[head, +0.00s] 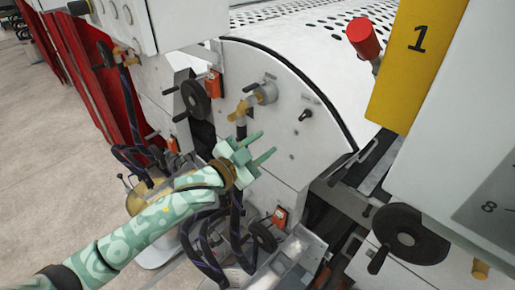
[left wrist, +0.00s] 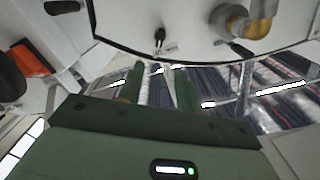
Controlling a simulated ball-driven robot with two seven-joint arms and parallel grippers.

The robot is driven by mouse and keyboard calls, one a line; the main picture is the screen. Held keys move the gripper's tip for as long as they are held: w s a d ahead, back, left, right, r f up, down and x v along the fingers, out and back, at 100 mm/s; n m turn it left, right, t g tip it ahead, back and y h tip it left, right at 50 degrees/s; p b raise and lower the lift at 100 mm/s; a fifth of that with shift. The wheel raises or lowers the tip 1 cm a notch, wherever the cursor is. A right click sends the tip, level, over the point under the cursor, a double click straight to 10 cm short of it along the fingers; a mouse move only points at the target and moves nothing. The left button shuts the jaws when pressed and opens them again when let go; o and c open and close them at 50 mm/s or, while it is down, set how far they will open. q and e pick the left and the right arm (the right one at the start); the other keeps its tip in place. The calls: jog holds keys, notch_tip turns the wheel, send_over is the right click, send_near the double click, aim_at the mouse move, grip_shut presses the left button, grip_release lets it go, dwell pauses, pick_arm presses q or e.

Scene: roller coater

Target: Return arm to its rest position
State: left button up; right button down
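My left arm (head: 135,230), pale green with a pattern, reaches in from the lower left in the head view. Its left gripper (head: 266,143) is held in front of the white side panel of the roller coater (head: 285,95), below a brass valve. The two green fingers stand apart with nothing between them. In the left wrist view the fingers of the left gripper (left wrist: 158,70) also show a gap between them. I cannot tell the exact distance from the fingers to the panel. My right arm and gripper are not in view.
Close by are a brass valve (head: 262,94), a black handwheel (head: 196,99) and dark hoses (head: 236,220). A larger handwheel (head: 408,233) and a yellow panel marked 1 (head: 414,60) stand at the right. Open floor (head: 45,130) lies at the left.

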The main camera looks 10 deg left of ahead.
pick_arm(q)
jog(key=shift+s+a, duration=0.3)
jog(key=shift+s, duration=0.15)
